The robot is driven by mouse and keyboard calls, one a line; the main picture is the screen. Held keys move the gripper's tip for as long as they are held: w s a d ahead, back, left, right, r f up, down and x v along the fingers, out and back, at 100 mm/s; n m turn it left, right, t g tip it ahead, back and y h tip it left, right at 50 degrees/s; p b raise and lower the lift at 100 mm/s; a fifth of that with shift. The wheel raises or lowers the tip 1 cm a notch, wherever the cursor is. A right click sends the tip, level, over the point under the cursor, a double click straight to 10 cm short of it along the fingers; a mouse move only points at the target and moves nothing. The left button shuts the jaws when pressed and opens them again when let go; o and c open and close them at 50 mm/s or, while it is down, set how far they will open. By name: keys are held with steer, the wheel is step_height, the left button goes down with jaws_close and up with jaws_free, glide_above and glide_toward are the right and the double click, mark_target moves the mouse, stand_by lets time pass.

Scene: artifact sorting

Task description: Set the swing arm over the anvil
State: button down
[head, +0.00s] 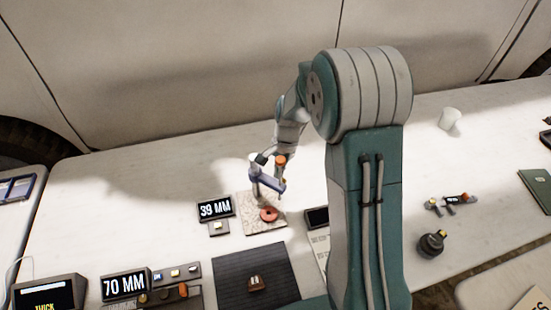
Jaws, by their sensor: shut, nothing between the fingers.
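A small stand sits left of my arm on a speckled base plate (256,232). Its blue swing arm (268,182) is raised above the plate on a pale post. An orange knob (281,160) shows at the upper end near the blue bar. A red-orange round piece with a dark centre (268,215), which looks like the anvil, lies on the plate below and in front of the bar. My gripper (264,160) is down at the stand, shut, close behind the blue bar. Its fingertips are small and partly hidden, so I cannot tell whether they touch the bar.
A "39 MM" display (215,208) stands left of the plate. A dark mat (230,275) with a small brown object lies in front. A "70 MM" display (124,285) is at front left. A black round object (432,244) and a white cup (450,119) are at right.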

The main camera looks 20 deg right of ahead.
mark_target(278, 158)
steer(key=s+m, duration=0.1)
steer(key=s+a+m, duration=0.1)
steer(key=m, duration=0.1)
steer(key=shift+a+m+t, duration=0.15)
steer(key=shift+m+t, duration=0.15)
steer(key=shift+t, duration=0.1)
steer(key=m, duration=0.1)
steer(key=s+a+m, duration=0.1)
steer(key=shift+a+m+t+y, duration=0.2)
steer(key=shift+m+t+y, duration=0.1)
steer(key=shift+m+t, duration=0.1)
steer(key=shift+s+a, duration=0.15)
steer(key=shift+a, duration=0.25)
steer(key=v, duration=1.2)
